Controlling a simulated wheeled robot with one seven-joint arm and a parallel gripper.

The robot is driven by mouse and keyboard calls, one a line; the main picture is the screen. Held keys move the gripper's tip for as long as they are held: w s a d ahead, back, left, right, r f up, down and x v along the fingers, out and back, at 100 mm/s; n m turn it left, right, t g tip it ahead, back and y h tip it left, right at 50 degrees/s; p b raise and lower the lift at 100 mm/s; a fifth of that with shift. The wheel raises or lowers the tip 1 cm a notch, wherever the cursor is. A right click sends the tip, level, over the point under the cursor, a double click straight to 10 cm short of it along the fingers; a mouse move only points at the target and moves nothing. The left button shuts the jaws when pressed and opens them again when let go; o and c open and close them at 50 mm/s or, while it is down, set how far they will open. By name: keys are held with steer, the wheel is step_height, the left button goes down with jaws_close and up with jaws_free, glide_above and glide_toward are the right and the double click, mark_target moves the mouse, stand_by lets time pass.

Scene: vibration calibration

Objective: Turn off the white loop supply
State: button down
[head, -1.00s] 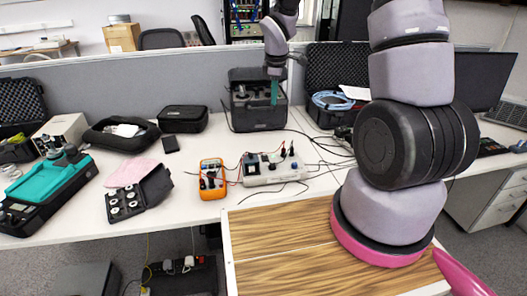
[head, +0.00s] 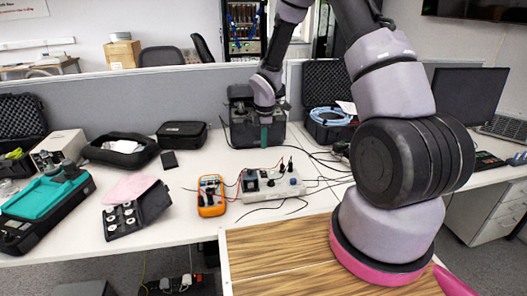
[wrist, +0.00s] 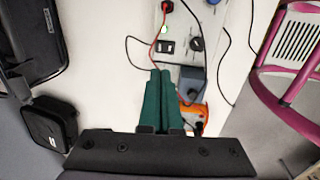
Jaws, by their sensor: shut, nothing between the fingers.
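The white loop supply (head: 271,185) is a pale box on the white table, with leads plugged in at its top. My gripper (head: 264,145) has green fingers and is above and behind the supply in the head view. In the wrist view my gripper (wrist: 160,72) is shut and empty, its tips overlapping the supply's lower edge in the picture. I cannot tell the height between them.
An orange multimeter (head: 211,196) stands left of the supply, with red and black leads around both. A dark open case (head: 250,110) stands behind my gripper. A black pouch (head: 182,134) lies behind left.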

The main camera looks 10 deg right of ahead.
mark_target(263, 172)
steer(key=f, duration=0.4)
steer(key=w+f, duration=0.1)
steer(key=f, duration=0.7)
steer(key=shift+w+f, duration=0.15)
steer(key=shift+w, duration=0.1)
